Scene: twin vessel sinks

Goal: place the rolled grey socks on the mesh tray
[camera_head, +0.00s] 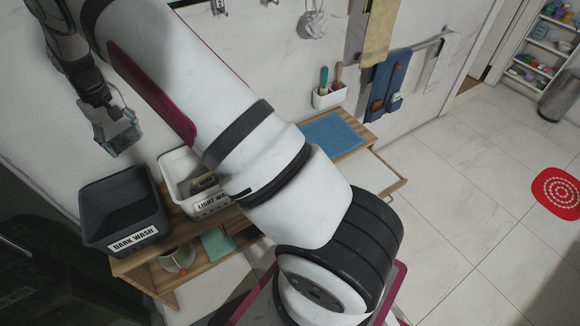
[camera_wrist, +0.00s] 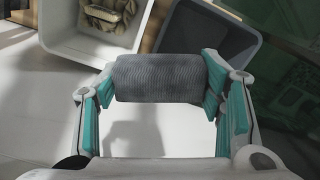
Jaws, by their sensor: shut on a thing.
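The rolled grey socks (camera_wrist: 158,78) are a ribbed dark-grey roll, held crosswise between the two teal-lined fingers of my gripper (camera_wrist: 160,84) in the wrist view. The fingers press on the roll's two ends. In the head view my gripper (camera_head: 120,138) hangs in the air at the upper left, above and behind the dark bin; the socks are hard to make out there. I cannot make out a mesh tray in either view; my arm covers part of the counter.
A dark bin labelled DARK WASH (camera_head: 133,240) and a white bin labelled LIGHT WASH (camera_head: 212,207), holding a brownish item (camera_head: 203,183), stand on a wooden counter (camera_head: 205,240). A blue mat (camera_head: 331,135) lies further right. Floor at right is mostly clear, with a red mat (camera_head: 560,193).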

